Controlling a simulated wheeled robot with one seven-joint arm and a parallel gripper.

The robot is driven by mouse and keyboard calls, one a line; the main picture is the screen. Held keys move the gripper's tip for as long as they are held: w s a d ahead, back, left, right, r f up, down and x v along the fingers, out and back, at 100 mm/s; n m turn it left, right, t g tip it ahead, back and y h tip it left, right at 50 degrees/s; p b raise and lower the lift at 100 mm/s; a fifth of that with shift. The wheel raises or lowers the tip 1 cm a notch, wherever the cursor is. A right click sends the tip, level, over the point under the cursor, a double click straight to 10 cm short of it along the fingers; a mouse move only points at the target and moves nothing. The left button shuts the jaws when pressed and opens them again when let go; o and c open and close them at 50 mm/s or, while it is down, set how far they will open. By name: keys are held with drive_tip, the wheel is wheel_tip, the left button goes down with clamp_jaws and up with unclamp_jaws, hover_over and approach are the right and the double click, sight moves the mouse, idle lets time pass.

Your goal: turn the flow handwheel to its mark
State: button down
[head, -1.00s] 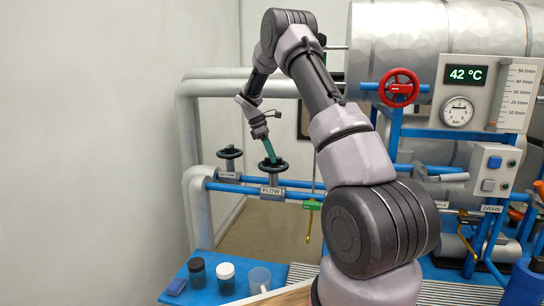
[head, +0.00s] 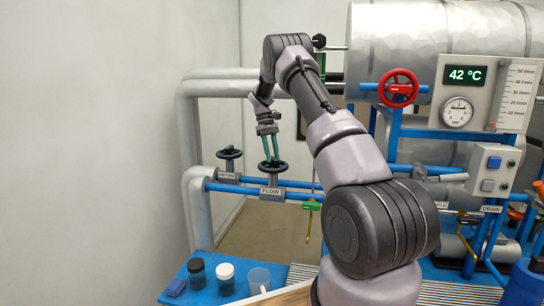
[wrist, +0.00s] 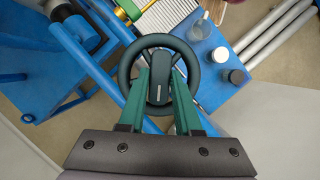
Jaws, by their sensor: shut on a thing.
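The dark flow handwheel (head: 283,166) sits on the blue pipe above the FLOW label (head: 271,191). In the wrist view the handwheel (wrist: 158,39) shows from above as a dark ring with a hub. My gripper (head: 271,159) reaches down to it with two teal fingers. In the wrist view my gripper (wrist: 160,76) has one finger on each side of the hub, inside the rim, and is shut on the handwheel. A small pale line shows on the hub. I cannot make out a target mark at the wheel.
A second dark handwheel (head: 229,153) stands left of the flow one, on the return pipe. A red handwheel (head: 398,88) and a panel with a flow scale (head: 517,98) are at right. Jars and a cup (head: 260,279) stand on the blue bench below.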

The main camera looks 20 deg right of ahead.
drive_tip(key=m+y, duration=0.1)
drive_tip(key=m, duration=0.3)
drive_tip(key=shift+d+m+y, duration=0.1)
drive_tip(key=shift+m+y, duration=0.2)
drive_tip(key=shift+y, duration=0.1)
drive_tip(key=shift+d+m+t+y, duration=0.1)
drive_tip(key=shift+m+t+y, duration=0.5)
drive_tip(key=shift+m, duration=1.4)
drive_tip(key=c, duration=0.6)
unclamp_jaws()
drive_tip(key=v, duration=1)
drive_tip(key=shift+w+d+r, duration=0.2)
drive_tip(key=shift+d+r, duration=0.05)
drive_tip(key=shift+r, duration=0.05)
